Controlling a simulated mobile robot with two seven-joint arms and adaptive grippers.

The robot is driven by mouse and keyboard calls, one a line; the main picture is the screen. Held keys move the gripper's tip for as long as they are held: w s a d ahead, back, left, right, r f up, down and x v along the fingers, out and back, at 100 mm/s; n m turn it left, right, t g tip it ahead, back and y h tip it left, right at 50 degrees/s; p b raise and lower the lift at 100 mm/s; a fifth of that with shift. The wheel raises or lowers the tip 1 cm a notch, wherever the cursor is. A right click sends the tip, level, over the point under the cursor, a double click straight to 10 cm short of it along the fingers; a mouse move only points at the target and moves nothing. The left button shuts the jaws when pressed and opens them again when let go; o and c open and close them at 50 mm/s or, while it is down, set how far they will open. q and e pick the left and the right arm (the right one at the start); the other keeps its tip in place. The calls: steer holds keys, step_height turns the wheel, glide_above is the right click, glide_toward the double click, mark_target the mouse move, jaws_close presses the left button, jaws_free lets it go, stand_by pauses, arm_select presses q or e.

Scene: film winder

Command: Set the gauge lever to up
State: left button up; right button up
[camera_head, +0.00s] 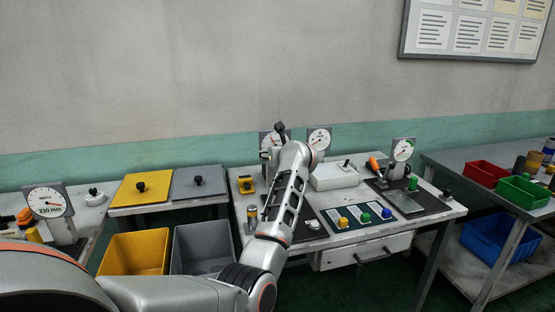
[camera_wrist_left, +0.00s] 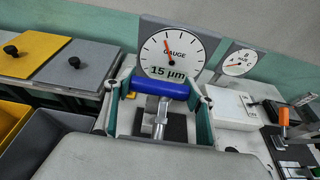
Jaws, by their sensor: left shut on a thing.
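The gauge (camera_wrist_left: 172,50) has a white round dial that reads "15 µm", with a red needle, and stands upright behind the lever. In the head view the gauge (camera_head: 267,140) is partly covered by my arm. The gauge lever has a blue crossbar handle (camera_wrist_left: 160,87) on a metal shaft (camera_wrist_left: 160,120) over a dark base. My left gripper (camera_wrist_left: 157,94) is shut on the blue handle, with a teal finger at each end of it. In the head view my forearm hides the lever. I cannot tell the lever's exact angle. My right gripper is not in view.
A white box (camera_head: 334,176), a second dial (camera_head: 319,138) and an orange-handled lever (camera_head: 374,164) stand to the right on the bench. Yellow (camera_head: 141,187) and grey (camera_head: 199,181) lids with black knobs lie to the left.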

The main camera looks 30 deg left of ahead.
arm_select(q)
steer(key=shift+w+a+r+h, duration=0.3)
steer(key=shift+w+a+r, duration=0.1)
steer(key=shift+a, duration=0.1)
steer(key=o, duration=1.6)
steer(key=shift+c, duration=0.2)
steer(key=shift+o, duration=0.3)
steer(key=shift+f, duration=0.15)
steer(key=shift+s+d+g, duration=0.1)
steer(key=shift+d+g, duration=0.05)
steer(key=shift+g, duration=0.15)
steer(key=v, duration=0.7)
